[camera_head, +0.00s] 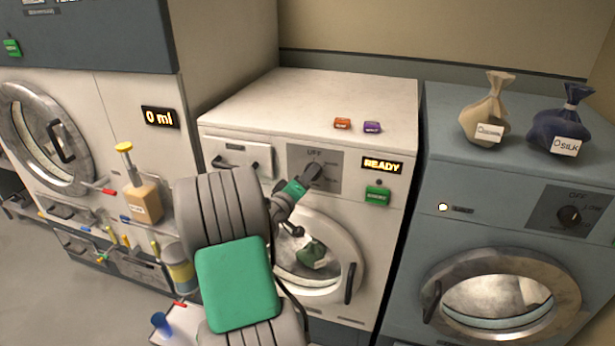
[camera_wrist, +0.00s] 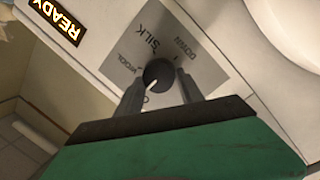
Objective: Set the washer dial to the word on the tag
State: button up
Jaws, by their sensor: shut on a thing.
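The white washer (camera_head: 385,225) stands in the middle of the head view, its display reading READY. Its black dial (camera_wrist: 158,72) sits on a grey panel (camera_head: 330,184). In the wrist view the panel words look like WOOL, SILK and DOWN, and the dial's white mark points at a partly hidden word starting with O. My gripper (camera_wrist: 160,88) has a finger on each side of the dial and is shut on it. A green bag (camera_head: 313,253) with a pale tag shows through the washer's round door (camera_head: 350,262); the tag's word is too small to read.
On the blue machine (camera_head: 440,160) at right are a beige bag (camera_head: 485,112) and a navy bag (camera_head: 568,125) tagged SILK. Left are a 0 ml display (camera_head: 160,117) and a yellow-capped bottle (camera_head: 143,200).

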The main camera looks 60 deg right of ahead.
jog(key=c, duration=0.5)
jog(key=shift+f+m+b, duration=0.15)
jog(key=shift+m+b, duration=0.25)
jog(key=shift+b, duration=0.25)
jog(key=m+b, duration=0.3)
jog(key=b, duration=0.2)
jog(key=m+y+b, duration=0.1)
jog(key=m+b, duration=0.2)
jog(key=b, duration=0.3)
jog(key=m+t+b, duration=0.1)
jog(key=m+b, duration=0.3)
jog(key=b, duration=0.1)
jog(key=shift+s+y, duration=0.25)
jog(key=shift+y, duration=0.05)
jog(key=shift+r+b, duration=0.25)
jog(key=shift+b, duration=0.1)
